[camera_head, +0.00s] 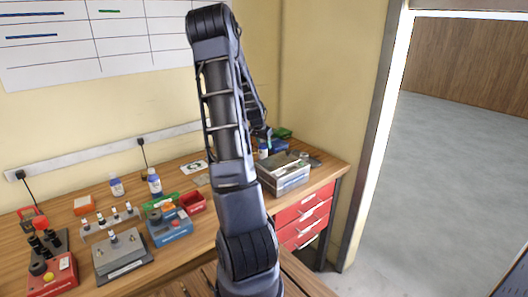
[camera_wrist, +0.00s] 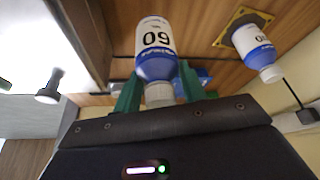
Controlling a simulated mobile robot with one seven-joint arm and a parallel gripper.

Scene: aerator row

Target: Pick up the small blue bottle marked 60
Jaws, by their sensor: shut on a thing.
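The small blue-and-white bottle marked 60 (camera_wrist: 156,45) is between the two green fingers of my gripper (camera_wrist: 160,86) in the wrist view. The fingers are shut on it near its pale cap end. The number reads upside down there. In the head view, my gripper (camera_head: 265,139) is at the back right of the bench, partly hidden by my arm. A small white-and-blue bottle (camera_head: 263,152) shows just below it. I cannot tell whether the held bottle touches a surface.
Another blue-and-white bottle (camera_wrist: 254,46) stands close by on a yellow-edged square in the wrist view. Two more bottles, (camera_head: 116,187) and (camera_head: 154,182), stand left of my arm, behind several devices.

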